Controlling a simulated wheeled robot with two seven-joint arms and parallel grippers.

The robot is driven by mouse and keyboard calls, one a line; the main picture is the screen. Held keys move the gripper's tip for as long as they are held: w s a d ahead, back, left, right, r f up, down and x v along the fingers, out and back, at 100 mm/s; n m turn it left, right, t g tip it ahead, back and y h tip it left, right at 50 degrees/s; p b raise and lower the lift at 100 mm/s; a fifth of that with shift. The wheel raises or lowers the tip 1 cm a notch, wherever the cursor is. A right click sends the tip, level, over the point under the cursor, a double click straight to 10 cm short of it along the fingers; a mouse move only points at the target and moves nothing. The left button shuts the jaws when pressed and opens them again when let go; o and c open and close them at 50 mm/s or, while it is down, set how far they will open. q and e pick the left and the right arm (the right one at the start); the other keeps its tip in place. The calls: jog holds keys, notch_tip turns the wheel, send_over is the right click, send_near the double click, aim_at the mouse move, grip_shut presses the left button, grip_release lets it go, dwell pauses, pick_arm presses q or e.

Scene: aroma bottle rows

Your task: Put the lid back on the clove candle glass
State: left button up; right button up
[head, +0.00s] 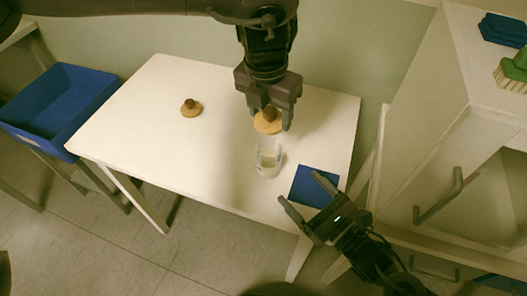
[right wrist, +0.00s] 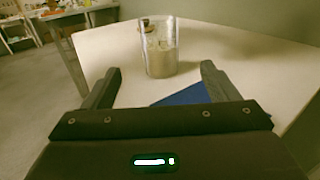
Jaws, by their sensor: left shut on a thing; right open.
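The candle glass (head: 268,160) is a clear tumbler with pale wax, upright on the white table (head: 150,100); no label that I can read shows. It also stands in the right wrist view (right wrist: 159,50), beyond my open fingers. My left gripper (head: 268,117) is shut on a round tan lid (head: 267,124) with a brown knob. The lid is just behind the glass in the picture, apparently above the table and apart from the glass. My right gripper (head: 308,197) is open and empty at the table's front right, near a blue mat (head: 313,186).
A second tan lid with a brown knob (head: 191,108) lies on the table's left part. A blue bin (head: 60,105) stands left of the table. A cabinet (head: 440,160) with handles stands close on the right, with a brush (head: 512,75) on top. The table's left front is clear.

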aim_at(277, 166)
pick_arm(q)
jog(key=shift+s, duration=0.1)
pick_arm(e)
jog(key=shift+s, duration=0.1)
jog(key=x, duration=1.2)
jog(key=shift+c, duration=0.2)
jog(key=c, duration=1.4)
pick_arm(q)
jog(key=shift+f, duration=2.45)
pick_arm(e)
jog(key=shift+c, duration=0.2)
